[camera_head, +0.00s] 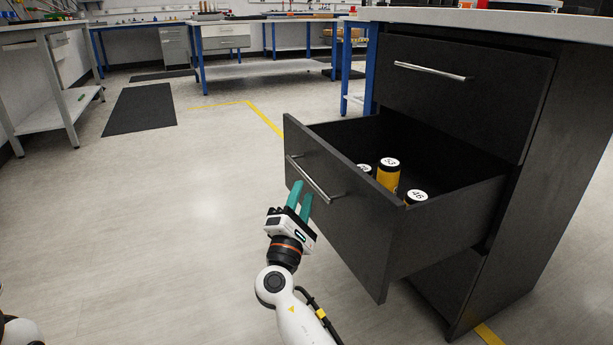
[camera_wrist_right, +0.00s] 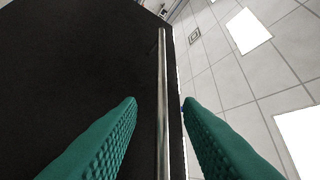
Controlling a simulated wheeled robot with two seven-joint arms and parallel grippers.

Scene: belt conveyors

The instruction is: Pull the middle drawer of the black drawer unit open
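The black drawer unit (camera_head: 575,150) stands at the right in the head view. Its middle drawer (camera_head: 345,215) is pulled well out, with its inside showing. The drawer's silver bar handle (camera_head: 316,181) also runs up the middle of the right wrist view (camera_wrist_right: 162,90). My right gripper (camera_head: 300,190) is at the drawer front, beside the handle. Its two teal fingers (camera_wrist_right: 160,102) are apart, one on each side of the bar, with a gap on both sides. It is open and holds nothing. My left gripper is out of view.
Several containers with numbered white lids, one a yellow bottle (camera_head: 387,179), stand in the open drawer. The upper drawer (camera_head: 465,85) is shut. The floor (camera_head: 180,230) left of the drawer is clear. Workbenches (camera_head: 235,80) stand farther back.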

